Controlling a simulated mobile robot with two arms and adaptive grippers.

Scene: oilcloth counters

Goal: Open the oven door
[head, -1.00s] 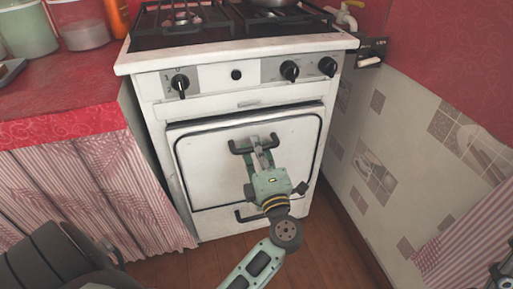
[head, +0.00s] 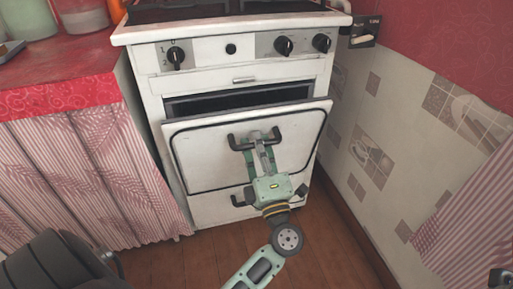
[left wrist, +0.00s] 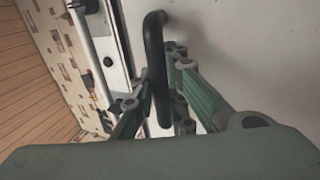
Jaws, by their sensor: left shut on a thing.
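The white oven door (head: 205,160) is tilted partly open, with a dark gap (head: 235,99) along its top edge. Its black handle (head: 235,143) runs across the upper part of the door. My left gripper (head: 261,142) is shut on the handle near its middle. In the left wrist view, the fingers (left wrist: 160,95) lie on both sides of the black handle (left wrist: 154,60). The inside of the oven is mostly hidden. My right gripper is not clearly in view.
A lower drawer (head: 215,210) with a black handle is below the door. A red counter (head: 60,85) with a striped curtain (head: 90,180) stands at left. A tiled wall (head: 400,130) is close at right. Wooden floor (head: 330,240) lies in front.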

